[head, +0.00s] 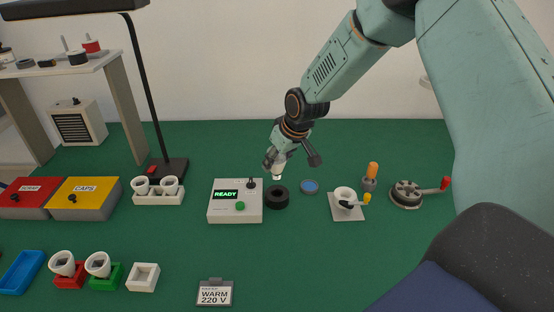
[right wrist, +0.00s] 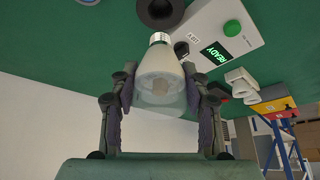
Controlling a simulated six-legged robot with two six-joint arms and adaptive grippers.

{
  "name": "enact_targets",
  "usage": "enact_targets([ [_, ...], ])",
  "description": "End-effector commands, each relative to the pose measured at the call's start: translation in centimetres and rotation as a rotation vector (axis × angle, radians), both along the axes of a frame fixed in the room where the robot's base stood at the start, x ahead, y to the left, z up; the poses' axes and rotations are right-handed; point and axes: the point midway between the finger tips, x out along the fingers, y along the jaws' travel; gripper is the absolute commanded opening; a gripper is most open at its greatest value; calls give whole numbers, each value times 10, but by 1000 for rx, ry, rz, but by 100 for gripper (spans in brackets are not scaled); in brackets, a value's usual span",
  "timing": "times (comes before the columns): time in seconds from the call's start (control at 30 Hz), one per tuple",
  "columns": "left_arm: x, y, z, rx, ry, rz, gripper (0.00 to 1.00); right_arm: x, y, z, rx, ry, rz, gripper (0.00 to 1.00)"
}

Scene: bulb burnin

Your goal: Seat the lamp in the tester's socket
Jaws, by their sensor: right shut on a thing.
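My right gripper (head: 286,160) is shut on a lamp, a white bulb (right wrist: 160,80) with a metal screw base. In the head view the lamp's lower end (head: 278,177) points down, just above and behind a black round socket (head: 277,198). In the right wrist view the screw base points towards the black socket (right wrist: 160,14), with a gap between them. The socket stands directly right of the tester (head: 235,213), a pale box with a lit green READY display, a green button and a small black lever. My left gripper is not in view.
A white tray with bulbs (head: 158,198) and a desk lamp base (head: 170,170) are left. A WARM 220 V card (head: 215,293) lies in front. The green front-middle is clear.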

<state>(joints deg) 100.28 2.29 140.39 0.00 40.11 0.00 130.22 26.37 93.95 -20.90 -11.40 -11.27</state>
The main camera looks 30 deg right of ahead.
Motion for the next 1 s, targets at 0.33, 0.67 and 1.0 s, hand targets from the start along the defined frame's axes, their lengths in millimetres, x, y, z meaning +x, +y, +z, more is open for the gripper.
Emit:
enact_targets([
  [0.33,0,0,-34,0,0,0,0,0,2,-34,0,0,3,17],
  [0.67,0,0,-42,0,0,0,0,0,2,-46,0,0,2,17],
  [1.0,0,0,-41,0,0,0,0,0,1,-46,0,0,2,17],
])
